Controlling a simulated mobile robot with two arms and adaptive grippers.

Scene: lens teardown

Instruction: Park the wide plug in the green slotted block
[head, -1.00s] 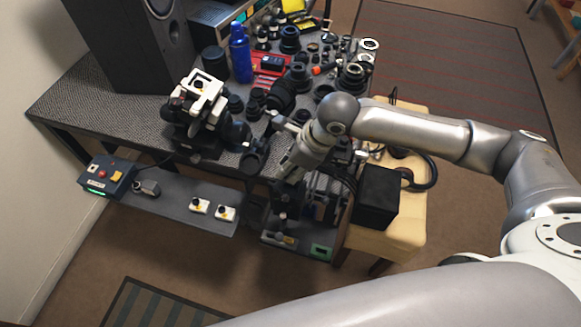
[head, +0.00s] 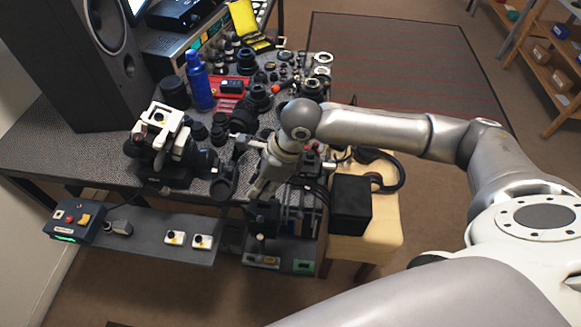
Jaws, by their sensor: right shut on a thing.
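The green slotted block (head: 303,267) sits at the front right end of the low dark shelf, beside a yellowish block (head: 262,260). My right gripper (head: 261,226) points down over this end of the shelf, to the left of the green block and farther back. It is shut on a small dark thing, most likely the wide plug, mostly hidden by the dark fingers. I cannot make out the plug's shape or any gap below it. My left gripper is not in view.
A black box (head: 351,205) stands on a pale wooden stool (head: 386,232) right of the gripper. A microscope-like device (head: 160,145) and many lens parts crowd the table behind.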

